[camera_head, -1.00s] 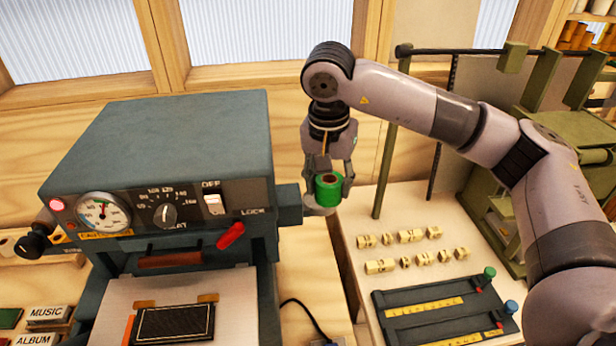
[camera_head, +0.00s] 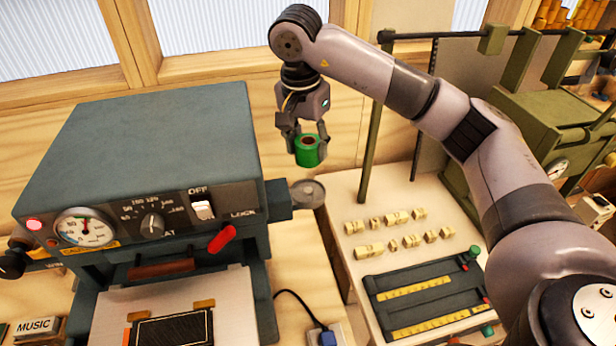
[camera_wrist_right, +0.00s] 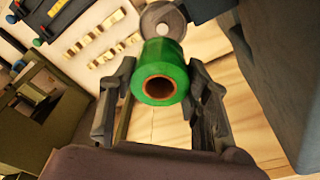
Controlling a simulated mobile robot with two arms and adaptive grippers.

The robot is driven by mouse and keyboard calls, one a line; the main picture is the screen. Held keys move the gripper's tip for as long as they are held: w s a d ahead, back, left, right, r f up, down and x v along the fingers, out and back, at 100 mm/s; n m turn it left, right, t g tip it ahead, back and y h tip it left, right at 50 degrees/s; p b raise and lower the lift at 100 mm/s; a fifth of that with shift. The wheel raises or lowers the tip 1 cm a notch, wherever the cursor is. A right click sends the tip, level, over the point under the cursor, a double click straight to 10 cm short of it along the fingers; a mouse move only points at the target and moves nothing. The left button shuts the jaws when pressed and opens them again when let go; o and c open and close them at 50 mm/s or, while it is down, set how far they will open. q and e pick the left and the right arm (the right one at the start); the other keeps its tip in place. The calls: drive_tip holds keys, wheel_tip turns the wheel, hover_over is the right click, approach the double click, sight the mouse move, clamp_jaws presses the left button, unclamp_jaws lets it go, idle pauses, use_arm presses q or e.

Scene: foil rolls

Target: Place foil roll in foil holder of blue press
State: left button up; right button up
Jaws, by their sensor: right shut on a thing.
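The foil holder, a round grey disc (camera_head: 307,193) on the right side of the blue press (camera_head: 160,150), is empty. In the right wrist view the disc (camera_wrist_right: 163,18) lies beyond the roll, partly covered by it. The roll is apart from the disc. My left gripper is not in view.
A light table (camera_head: 345,215) to the right bears several small brass-coloured type pieces (camera_head: 397,216) and a dark tray with yellow rulers (camera_head: 425,295). A green press (camera_head: 545,125) stands at the far right. The red lock lever (camera_head: 222,238) sticks out of the blue press front.

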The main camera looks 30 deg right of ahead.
sight(308, 160)
wheel_tip(308, 160, down, 4)
drive_tip(key=shift+s+f, duration=0.1)
drive_tip(key=shift+f, duration=0.05)
drive_tip(key=shift+f+p, duration=0.45)
drive_tip(key=shift+f, duration=0.2)
wheel_tip(308, 160, down, 3)
drive_tip(key=shift+f+p, duration=0.1)
drive_tip(key=shift+p, duration=0.5)
drive_tip(key=shift+f, duration=0.3)
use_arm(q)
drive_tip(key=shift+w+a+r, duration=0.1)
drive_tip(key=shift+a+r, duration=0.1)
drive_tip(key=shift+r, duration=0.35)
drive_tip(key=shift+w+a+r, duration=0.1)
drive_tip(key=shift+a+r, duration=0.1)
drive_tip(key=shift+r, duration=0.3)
use_arm(e)
drive_tip(key=shift+f, duration=0.2)
drive_tip(key=o, duration=1.2)
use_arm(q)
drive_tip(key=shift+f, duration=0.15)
